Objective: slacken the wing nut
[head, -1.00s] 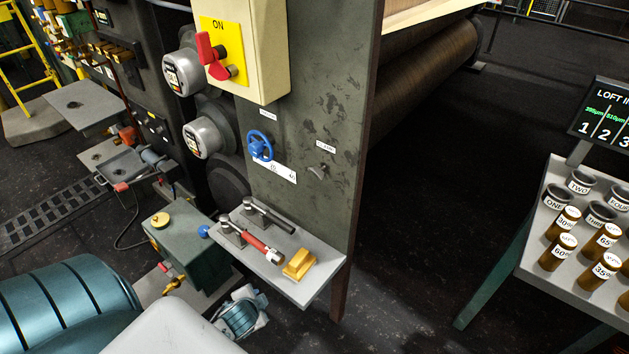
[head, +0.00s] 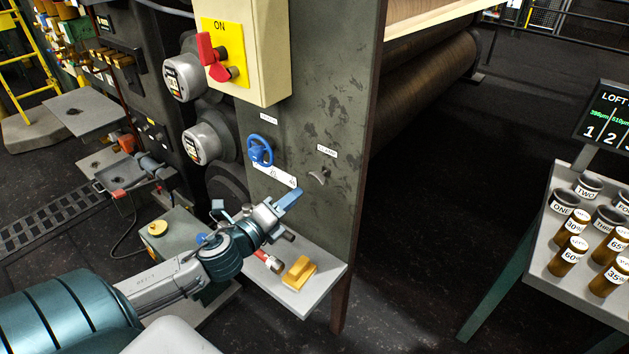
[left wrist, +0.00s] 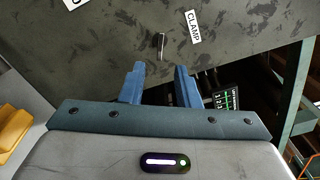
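The wing nut (head: 318,176) is a small grey winged piece on the dark panel, just below a white label. In the left wrist view the wing nut (left wrist: 161,45) looks like a thin pale bar beside the label reading CLAMP (left wrist: 194,26). My left gripper (head: 289,201) is to the left of the wing nut and lower in the head view, apart from it. In the left wrist view its two blue fingers (left wrist: 157,83) stand apart with nothing between them. My right gripper is in neither view.
A blue handwheel (head: 260,151) is on the panel left of the wing nut. Below, a grey shelf (head: 325,271) holds a yellow block (head: 299,272) and a red-handled tool (head: 268,261) partly hidden by my arm. A table with jars (head: 565,285) stands at right.

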